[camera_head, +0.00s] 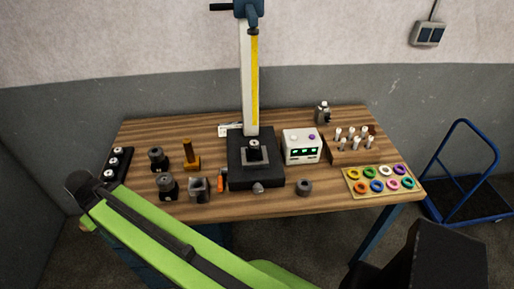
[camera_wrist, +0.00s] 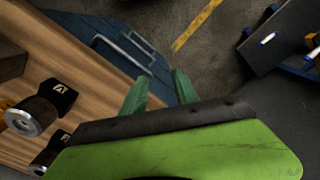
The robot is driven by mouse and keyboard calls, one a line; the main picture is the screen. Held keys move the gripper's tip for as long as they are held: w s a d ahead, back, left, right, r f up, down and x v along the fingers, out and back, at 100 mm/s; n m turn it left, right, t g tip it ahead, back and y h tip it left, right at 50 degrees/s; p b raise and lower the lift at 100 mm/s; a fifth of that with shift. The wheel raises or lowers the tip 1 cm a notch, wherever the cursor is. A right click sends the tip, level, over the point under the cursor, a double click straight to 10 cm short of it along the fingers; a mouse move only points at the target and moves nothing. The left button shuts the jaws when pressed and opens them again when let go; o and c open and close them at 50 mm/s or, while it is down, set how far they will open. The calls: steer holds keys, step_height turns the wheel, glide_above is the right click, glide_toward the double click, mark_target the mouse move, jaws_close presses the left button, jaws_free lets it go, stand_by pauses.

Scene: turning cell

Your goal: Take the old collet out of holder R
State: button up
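Two black tool holders stand at the left of the bench, one behind (camera_head: 157,158) and one in front (camera_head: 167,187). Another dark holder (camera_head: 254,150) sits upright in the black base of the tall column stand. I cannot read which one is holder R, nor see a collet clearly inside any. The wrist view shows two black holders with silver ends at the left, an upper one (camera_wrist: 38,112) with a white mark and a lower one (camera_wrist: 48,153). My gripper (camera_wrist: 158,90) has its green fingers apart and empty, beyond the bench edge, right of these holders.
A grey block (camera_head: 199,189), an orange-handled tool (camera_head: 221,181) and a dark ring (camera_head: 304,187) lie near the front edge. A white display box (camera_head: 302,147), a wooden rack (camera_head: 358,156) and a tray of coloured rings (camera_head: 383,181) fill the right. A blue trolley (camera_head: 465,205) stands beyond.

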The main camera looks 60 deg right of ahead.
steer(key=shift+o, duration=1.2)
steer(key=shift+a, duration=0.4)
steer(key=shift+o, duration=1.1)
steer(key=shift+d+n, duration=0.4)
steer(key=shift+n, duration=0.2)
steer(key=shift+o, duration=0.6)
steer(key=shift+d+n, duration=0.35)
steer(key=shift+n, duration=0.65)
steer(key=d+r+n+p, duration=0.4)
steer(key=d+n, duration=0.1)
steer(key=d, duration=0.8)
steer(key=d+r+n+p, duration=0.4)
steer(key=d+r+p, duration=0.1)
steer(key=d, duration=0.9)
step_height(320, 180, up, 7)
steer(key=m+p, duration=0.5)
steer(key=p, duration=0.2)
glide_above(255, 143)
steer(key=shift+w+d, duration=0.2)
steer(key=shift+w, duration=0.1)
steer(key=shift+s+d+f, duration=0.1)
steer(key=shift+s+d, duration=0.05)
steer(key=f+b, duration=0.8)
steer(key=shift+a, duration=0.35)
steer(key=shift+r, duration=0.2)
jaws_close()
